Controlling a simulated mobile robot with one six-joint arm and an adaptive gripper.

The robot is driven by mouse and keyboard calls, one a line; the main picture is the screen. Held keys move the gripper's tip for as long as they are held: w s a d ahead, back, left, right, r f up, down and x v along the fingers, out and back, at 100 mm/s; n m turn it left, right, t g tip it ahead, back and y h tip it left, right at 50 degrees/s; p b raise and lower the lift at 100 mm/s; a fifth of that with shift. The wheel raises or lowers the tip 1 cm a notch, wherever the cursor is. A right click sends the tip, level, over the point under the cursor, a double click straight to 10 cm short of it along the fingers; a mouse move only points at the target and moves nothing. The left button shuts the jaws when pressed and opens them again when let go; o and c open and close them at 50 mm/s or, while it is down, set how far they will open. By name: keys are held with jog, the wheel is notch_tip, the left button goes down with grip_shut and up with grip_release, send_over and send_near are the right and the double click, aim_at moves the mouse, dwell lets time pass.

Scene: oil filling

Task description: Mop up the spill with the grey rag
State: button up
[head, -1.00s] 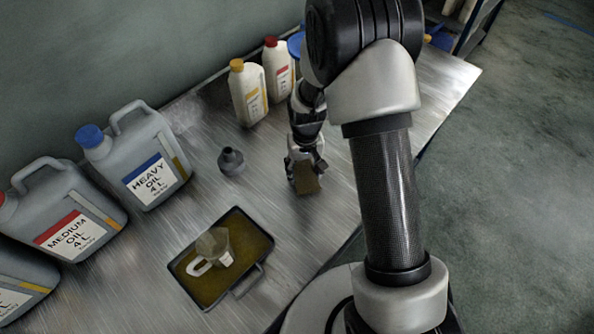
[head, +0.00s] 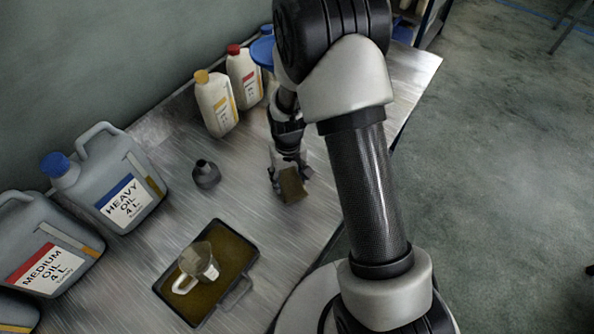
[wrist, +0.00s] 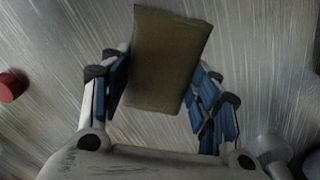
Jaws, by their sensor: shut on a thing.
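My gripper (head: 290,183) is shut on the grey-brown rag (head: 291,185), over the right part of the metal bench. In the wrist view the rag (wrist: 167,60) is a stiff-looking flat block between the blue finger pads, sticking out past the fingertips. I cannot tell whether it touches the bench. No spill shows clearly on the bare bench; any patch under the rag or behind my arm is hidden. Brown oil lies in the black tray (head: 247,246), left of and nearer than my gripper, with a clear measuring jug (head: 199,262) in it.
A dark funnel (head: 206,175) stands left of my gripper. Two white bottles, yellow-capped (head: 216,105) and red-capped (head: 244,78), stand behind. Heavy oil (head: 120,190) and medium oil (head: 45,250) jugs line the left. Bench between funnel and gripper is bare.

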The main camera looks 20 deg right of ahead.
jog(key=shift+a, duration=0.1)
notch_tip(320, 180, up, 7)
jog(key=p, duration=0.5)
jog(key=shift+r, duration=0.2)
notch_tip(320, 180, up, 9)
jog(key=s, duration=0.2)
jog(key=shift+s, duration=0.15)
